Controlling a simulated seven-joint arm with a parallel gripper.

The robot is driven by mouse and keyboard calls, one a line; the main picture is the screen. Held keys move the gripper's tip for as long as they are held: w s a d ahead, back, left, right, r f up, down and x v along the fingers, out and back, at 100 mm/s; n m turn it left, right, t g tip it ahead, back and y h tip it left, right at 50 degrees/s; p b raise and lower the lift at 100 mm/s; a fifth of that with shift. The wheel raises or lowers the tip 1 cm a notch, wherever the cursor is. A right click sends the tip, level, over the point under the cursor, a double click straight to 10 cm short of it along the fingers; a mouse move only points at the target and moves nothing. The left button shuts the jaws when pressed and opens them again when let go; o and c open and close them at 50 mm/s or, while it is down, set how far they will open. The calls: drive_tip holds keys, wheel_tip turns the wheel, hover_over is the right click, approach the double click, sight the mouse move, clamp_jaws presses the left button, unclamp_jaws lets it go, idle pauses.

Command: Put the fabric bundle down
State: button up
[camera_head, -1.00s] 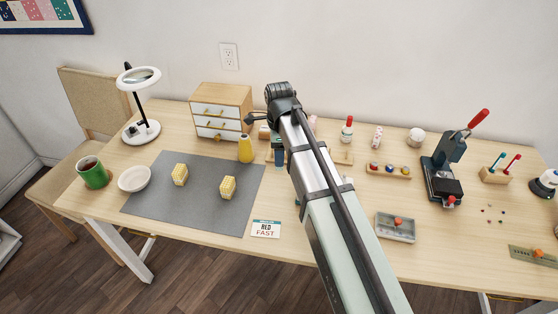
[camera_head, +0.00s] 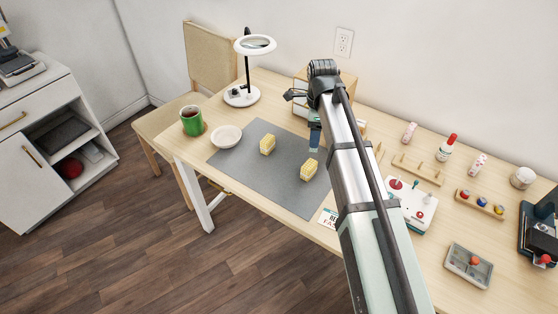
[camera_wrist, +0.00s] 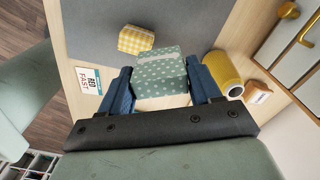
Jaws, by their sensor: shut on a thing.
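My gripper (camera_wrist: 160,92) is shut on a green fabric bundle (camera_wrist: 160,75) with white dots, held between its blue fingers in the wrist view. In the head view my gripper (camera_head: 315,138) is over the far right part of the grey mat (camera_head: 240,165). Two yellow checked fabric bundles lie on the mat, one at left (camera_head: 267,145) and one nearer my gripper (camera_head: 309,169). One yellow bundle also shows in the wrist view (camera_wrist: 136,40).
A yellow thread cone (camera_wrist: 222,74) stands close beside my gripper, near the drawer cabinet (camera_wrist: 290,45). A card (camera_wrist: 89,80) lies by the mat. A bowl (camera_head: 227,137), green mug (camera_head: 192,121) and lamp (camera_head: 241,94) stand at left. The mat's front left is clear.

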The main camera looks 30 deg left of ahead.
drive_tip(key=w+a+m, duration=0.2)
drive_tip(key=w+a, duration=0.1)
drive_tip(key=a, duration=0.3)
drive_tip(key=m, duration=0.3)
hover_over(300, 151)
drive_tip(key=shift+f, duration=4.65)
drive_tip(key=shift+f, duration=0.1)
drive_tip(key=o, duration=1)
wheel_tip(300, 151, up, 12)
drive_tip(key=shift+r, duration=0.1)
